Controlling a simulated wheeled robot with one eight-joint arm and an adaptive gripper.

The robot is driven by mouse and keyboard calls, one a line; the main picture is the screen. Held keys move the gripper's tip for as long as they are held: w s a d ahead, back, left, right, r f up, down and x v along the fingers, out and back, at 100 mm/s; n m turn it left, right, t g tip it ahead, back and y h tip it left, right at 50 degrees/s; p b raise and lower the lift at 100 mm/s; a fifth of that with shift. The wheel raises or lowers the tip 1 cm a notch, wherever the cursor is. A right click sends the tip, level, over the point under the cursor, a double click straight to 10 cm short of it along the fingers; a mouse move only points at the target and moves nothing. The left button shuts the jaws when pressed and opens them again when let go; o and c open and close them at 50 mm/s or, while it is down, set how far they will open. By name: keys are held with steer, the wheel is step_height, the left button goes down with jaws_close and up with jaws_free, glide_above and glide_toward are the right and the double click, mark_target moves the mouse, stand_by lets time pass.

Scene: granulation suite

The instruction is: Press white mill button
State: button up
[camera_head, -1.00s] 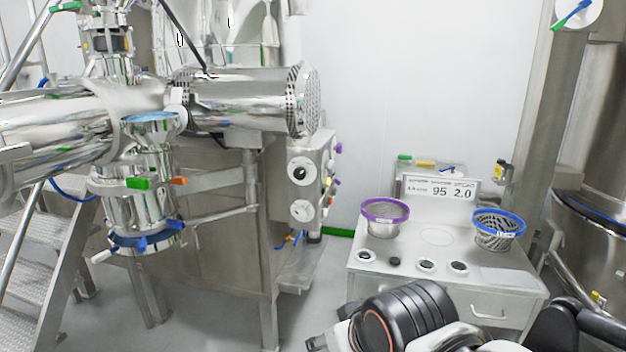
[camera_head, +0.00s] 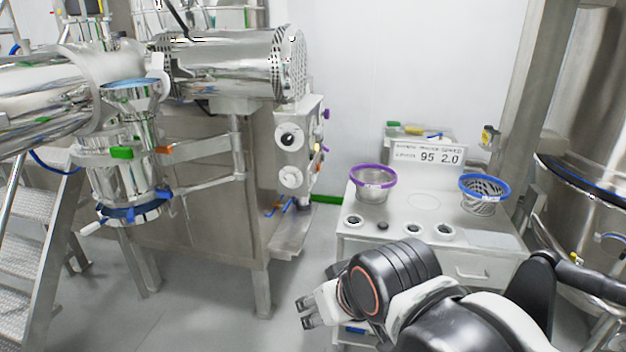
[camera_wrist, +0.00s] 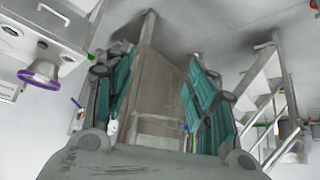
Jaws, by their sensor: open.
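The steel mill (camera_head: 205,75) stands at the left and centre of the head view. A control panel (camera_head: 306,150) on its right side carries a round white-rimmed control with a dark centre (camera_head: 289,138) and a round white one (camera_head: 290,177) below it. Smaller coloured parts sit on the panel's side. I cannot tell for sure which control is the white button. My gripper (camera_head: 307,312) is at the lower middle, below the panel in the picture and apart from it. In the wrist view its teal-padded fingers (camera_wrist: 158,60) are spread and empty.
A white bench (camera_head: 480,240) at the right holds a purple-rimmed sieve (camera_head: 373,195), a blue-rimmed sieve (camera_head: 484,207) and a row of round controls along its front. Steel steps (camera_head: 30,230) stand at the far left. Grey floor (camera_head: 215,315) is clear between mill and bench.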

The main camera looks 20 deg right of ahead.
jaws_close()
stand_by(1.2)
